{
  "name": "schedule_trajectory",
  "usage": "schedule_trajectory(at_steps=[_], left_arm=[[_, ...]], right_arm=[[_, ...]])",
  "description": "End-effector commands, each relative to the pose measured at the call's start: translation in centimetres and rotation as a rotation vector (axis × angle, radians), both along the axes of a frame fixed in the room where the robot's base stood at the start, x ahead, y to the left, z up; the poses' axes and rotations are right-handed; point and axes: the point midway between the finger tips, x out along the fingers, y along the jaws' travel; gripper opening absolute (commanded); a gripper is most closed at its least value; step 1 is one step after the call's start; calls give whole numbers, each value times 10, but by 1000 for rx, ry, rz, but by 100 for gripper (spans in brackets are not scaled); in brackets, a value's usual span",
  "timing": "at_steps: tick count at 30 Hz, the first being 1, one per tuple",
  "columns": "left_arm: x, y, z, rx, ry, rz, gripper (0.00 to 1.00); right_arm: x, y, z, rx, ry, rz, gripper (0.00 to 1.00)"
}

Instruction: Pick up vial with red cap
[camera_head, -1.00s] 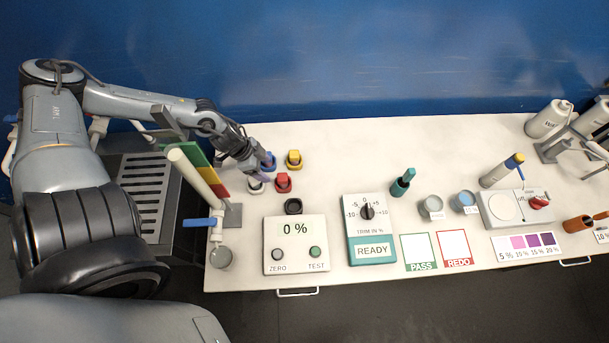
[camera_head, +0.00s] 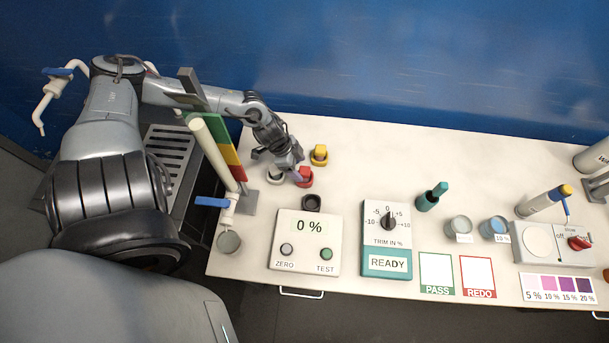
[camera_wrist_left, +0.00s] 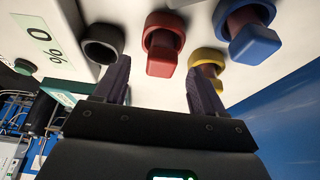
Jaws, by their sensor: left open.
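The vial with the red cap (camera_head: 305,178) stands in a red holder on the white table, among other coloured holders. It also shows in the left wrist view (camera_wrist_left: 161,45), top centre. My left gripper (camera_head: 297,177) is just over it, partly covering it. In the left wrist view, the fingers of my left gripper (camera_wrist_left: 158,68) are open and spread, with the red cap showing between and beyond the tips. I cannot tell whether they touch it. My right gripper is not in view.
A yellow-capped vial (camera_head: 319,155), a white holder (camera_head: 275,175) and a black holder (camera_head: 311,203) stand close by. A blue-capped vial (camera_wrist_left: 253,42) shows in the left wrist view. A sloping cream tube (camera_head: 213,153) stands left. The 0 % box (camera_head: 305,242) is in front.

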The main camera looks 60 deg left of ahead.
Motion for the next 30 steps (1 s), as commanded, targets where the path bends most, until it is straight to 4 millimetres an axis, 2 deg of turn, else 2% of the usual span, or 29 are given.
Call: schedule_trajectory(at_steps=[12,21,23,30], left_arm=[[16,-7,-39,-2,-1,1,70],[16,-8,-42,0,1,-1,70],[16,-8,-42,0,1,-1,63],[16,-8,-42,0,0,-1,26]], right_arm=[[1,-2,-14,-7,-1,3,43],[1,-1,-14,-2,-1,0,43],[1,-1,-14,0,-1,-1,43],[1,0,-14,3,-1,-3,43]])
